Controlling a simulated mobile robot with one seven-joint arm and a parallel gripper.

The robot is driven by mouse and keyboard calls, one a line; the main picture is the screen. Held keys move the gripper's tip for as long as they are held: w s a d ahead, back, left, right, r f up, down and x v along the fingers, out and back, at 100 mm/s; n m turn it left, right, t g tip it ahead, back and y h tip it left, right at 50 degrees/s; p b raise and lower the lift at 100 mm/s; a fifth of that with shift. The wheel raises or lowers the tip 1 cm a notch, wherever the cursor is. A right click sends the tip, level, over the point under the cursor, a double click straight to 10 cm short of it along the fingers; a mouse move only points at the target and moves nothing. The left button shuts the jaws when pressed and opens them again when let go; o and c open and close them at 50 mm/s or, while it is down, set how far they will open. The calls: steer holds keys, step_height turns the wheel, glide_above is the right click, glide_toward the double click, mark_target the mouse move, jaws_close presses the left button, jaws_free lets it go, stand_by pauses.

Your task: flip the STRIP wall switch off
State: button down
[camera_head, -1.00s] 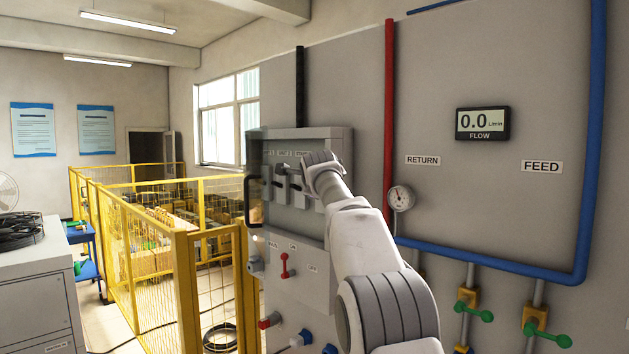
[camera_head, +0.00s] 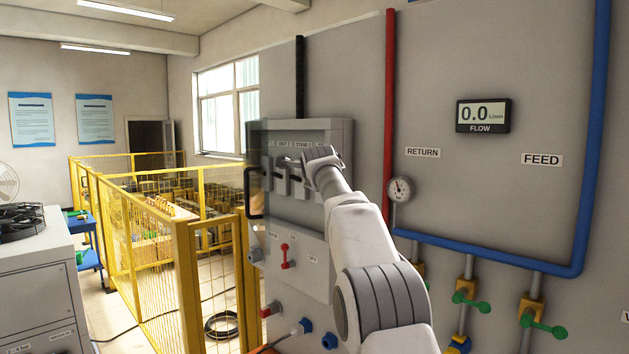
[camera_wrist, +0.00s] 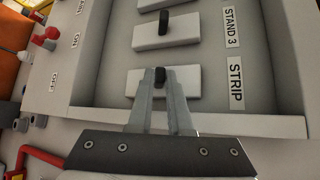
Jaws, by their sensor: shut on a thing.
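The STRIP wall switch (camera_wrist: 133,83) is a pale plate with a short black lever, beside its STRIP label in the wrist view. My gripper (camera_wrist: 160,76) is shut on that black lever, one fingertip on each side of it. The lever is partly hidden by the fingers, and I cannot tell its exact tilt. In the head view, the switches sit in a grey recessed wall box (camera_head: 337,135), and my wrist covers the right part of it. The fingertips are hard to make out there.
The STAND 3 switch (camera_wrist: 165,30) is beside STRIP, inside the raised box rim. A black handle (camera_head: 254,193) stands at the box's left edge. A red lever (camera_head: 286,256) is below. A yellow fence (camera_head: 189,290) is at left; pipes and green-handled valves (camera_head: 470,301) are at right.

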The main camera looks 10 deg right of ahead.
steer(key=shift+f+b, duration=0.15)
steer(key=shift+b, duration=0.2)
step_height(320, 180, down, 4)
steer(key=n+t+b, duration=0.6)
steer(key=n+b, duration=0.1)
steer(key=b, duration=1.1)
steer(key=shift+t+h, duration=0.3)
steer(key=shift+r, duration=0.2)
steer(key=c, duration=0.8)
jaws_free()
steer(key=shift+c, duration=0.2)
steer(key=shift+b, duration=0.4)
